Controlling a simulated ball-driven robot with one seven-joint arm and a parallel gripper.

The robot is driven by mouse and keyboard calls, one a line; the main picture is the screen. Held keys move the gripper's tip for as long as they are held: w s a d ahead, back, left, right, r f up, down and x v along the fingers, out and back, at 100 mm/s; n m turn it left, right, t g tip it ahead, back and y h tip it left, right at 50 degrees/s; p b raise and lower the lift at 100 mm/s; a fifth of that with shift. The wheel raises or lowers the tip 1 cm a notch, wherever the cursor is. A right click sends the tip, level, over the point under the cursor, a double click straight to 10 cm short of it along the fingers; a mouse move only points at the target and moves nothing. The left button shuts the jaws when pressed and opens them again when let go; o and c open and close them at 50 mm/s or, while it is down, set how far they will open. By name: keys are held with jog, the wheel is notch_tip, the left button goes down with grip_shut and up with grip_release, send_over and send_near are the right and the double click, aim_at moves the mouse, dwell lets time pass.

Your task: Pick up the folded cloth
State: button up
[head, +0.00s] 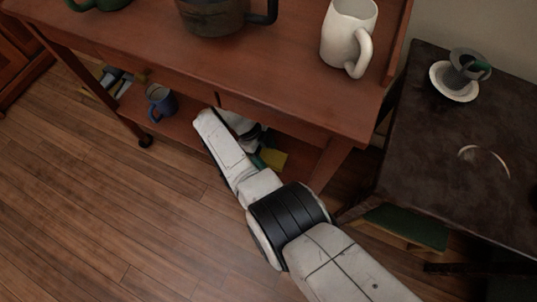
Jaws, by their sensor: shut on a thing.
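My arm reaches in under the top of the wooden table from the lower right. My gripper (259,146) is small and partly hidden behind my own white forearm and in the shade over the lower shelf. A small yellow and green piece (273,158), which looks like the folded cloth, shows at its fingertips. My gripper is shut on it. The fingers are not clear, and I cannot tell whether the cloth touches the shelf.
A blue mug (160,102) stands on the lower shelf (187,121), left of my forearm. The wooden top (270,85) above carries a white pitcher (348,37) and a dark pot (213,15). A dark side table (440,150) holds a grey cup (466,68) at right. The left floor is clear.

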aim_at(269, 157)
jog(key=shift+c, duration=1.1)
jog(key=shift+r, duration=0.15)
jog(key=shift+r+p, duration=0.55)
jog(key=shift+p, duration=0.05)
jog(key=r+p, duration=0.2)
jog(key=shift+s+a+r, duration=0.15)
jog(key=shift+s+r, duration=0.15)
jog(key=shift+s, duration=0.05)
jog(key=s+a+p, duration=0.3)
jog(key=s, duration=0.5)
jog(key=s+a+p, duration=0.3)
jog(key=s+p, duration=0.1)
jog(key=s, duration=0.4)
jog(key=shift+f, duration=0.25)
jog(key=shift+s, duration=0.1)
jog(key=o, duration=0.5)
jog(key=c, duration=0.3)
jog(key=shift+d, duration=0.1)
jog(key=shift+c, duration=0.2)
